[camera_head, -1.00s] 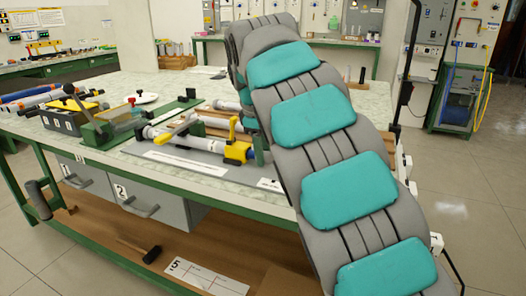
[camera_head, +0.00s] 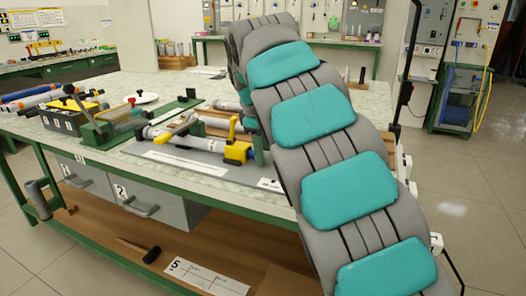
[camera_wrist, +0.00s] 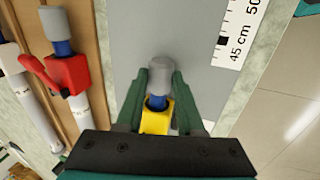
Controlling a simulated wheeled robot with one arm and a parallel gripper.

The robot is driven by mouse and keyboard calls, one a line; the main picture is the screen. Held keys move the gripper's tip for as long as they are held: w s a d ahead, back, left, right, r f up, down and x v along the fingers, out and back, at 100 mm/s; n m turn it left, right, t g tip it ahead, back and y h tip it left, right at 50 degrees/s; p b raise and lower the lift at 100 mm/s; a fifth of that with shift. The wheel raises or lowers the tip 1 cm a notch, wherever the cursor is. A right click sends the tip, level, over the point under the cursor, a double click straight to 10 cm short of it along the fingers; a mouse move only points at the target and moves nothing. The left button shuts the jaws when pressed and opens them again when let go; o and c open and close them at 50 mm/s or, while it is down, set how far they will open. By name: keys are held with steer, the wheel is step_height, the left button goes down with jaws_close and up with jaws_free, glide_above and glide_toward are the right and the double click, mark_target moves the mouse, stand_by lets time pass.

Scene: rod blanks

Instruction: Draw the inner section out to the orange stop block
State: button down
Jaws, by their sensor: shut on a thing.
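The telescoping tube lies on a grey mat on the bench; its white outer section (camera_head: 200,143) ends at a yellow clamp (camera_head: 237,151). In the wrist view the yellow clamp (camera_wrist: 157,118) sits between my fingers, with a short blue inner section (camera_wrist: 157,102) and a grey end cap (camera_wrist: 160,72) beyond it. My gripper (camera_wrist: 160,80) has its green fingers on both sides of the cap, shut on it. In the head view my arm hides most of the gripper and the cap. I see no orange stop block in either view.
A second tube with a red clamp (camera_wrist: 72,78) and grey cap lies to the left. Mat beyond the cap is clear. Green jigs, a black box (camera_head: 66,118) and drawers are at the bench's left.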

steer(key=shift+s+d+f, duration=0.1)
steer(key=shift+s+d, duration=0.05)
steer(key=shift+d, duration=0.25)
steer(key=s+d+b, duration=0.1)
steer(key=s+d, duration=0.1)
steer(key=d, duration=0.3)
steer(key=s+d+b, duration=0.1)
steer(key=s+d, duration=0.1)
steer(key=d, duration=0.3)
steer(key=s+d+b, duration=0.1)
steer(key=d, duration=0.5)
steer(key=shift+s+b, duration=0.4)
steer(key=c, duration=0.5)
jaws_free()
steer(key=shift+v, duration=4)
